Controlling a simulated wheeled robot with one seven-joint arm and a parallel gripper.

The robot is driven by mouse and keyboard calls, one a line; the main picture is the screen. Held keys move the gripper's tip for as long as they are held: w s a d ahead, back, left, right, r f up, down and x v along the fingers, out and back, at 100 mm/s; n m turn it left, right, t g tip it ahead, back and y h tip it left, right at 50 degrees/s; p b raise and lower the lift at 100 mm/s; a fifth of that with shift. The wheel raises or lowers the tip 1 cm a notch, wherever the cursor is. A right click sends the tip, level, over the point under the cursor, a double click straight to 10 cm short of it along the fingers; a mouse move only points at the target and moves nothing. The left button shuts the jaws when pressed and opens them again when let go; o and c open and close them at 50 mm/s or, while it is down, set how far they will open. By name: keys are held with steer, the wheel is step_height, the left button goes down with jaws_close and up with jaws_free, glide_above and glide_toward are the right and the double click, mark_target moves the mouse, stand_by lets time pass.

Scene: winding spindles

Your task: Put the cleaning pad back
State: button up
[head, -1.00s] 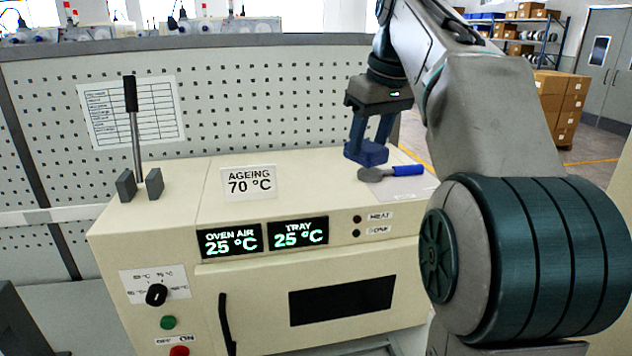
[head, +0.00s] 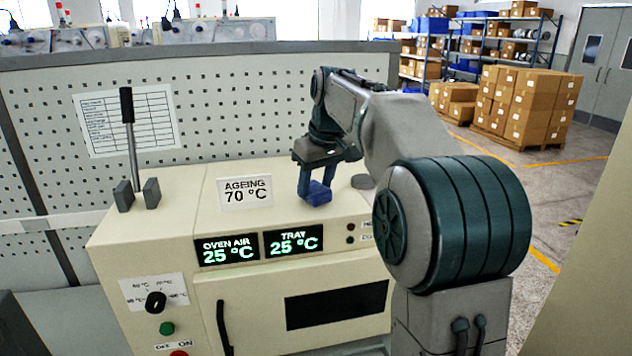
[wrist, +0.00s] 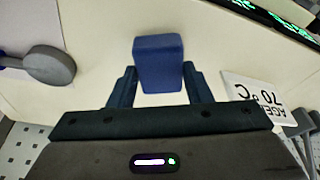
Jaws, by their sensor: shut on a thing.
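The cleaning pad is a small blue block (head: 316,194) over the cream oven's top, right of the "AGEING 70 °C" sign (head: 245,192). My gripper (head: 318,184) points down and is shut on the pad, which sits between its two dark blue fingers. In the wrist view the pad (wrist: 158,62) shows between and beyond the fingertips (wrist: 160,82). I cannot tell whether the pad touches the oven top.
A round grey-headed tool (head: 363,181) lies on the oven top to the right, partly hidden by my arm. A lever (head: 132,145) between two grey blocks stands at the left. A perforated panel (head: 240,110) rises behind the oven (head: 165,220).

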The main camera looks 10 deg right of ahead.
steer(key=shift+f, duration=0.2)
steer(key=o, duration=0.9)
steer(key=shift+f, duration=0.1)
steer(key=v, duration=1.2)
steer(key=s+f+m, duration=0.1)
steer(key=s+f, duration=0.7)
steer(key=s, duration=0.1)
steer(key=s+a+f+m, duration=0.1)
steer(key=s+f+m, duration=0.1)
steer(key=s+f, duration=0.6)
steer(key=s+f+m+t+h, duration=0.1)
steer(key=s+f, duration=0.7)
steer(key=s, duration=0.1)
steer(key=shift+s+a, duration=0.3)
steer(key=shift+s, duration=0.05)
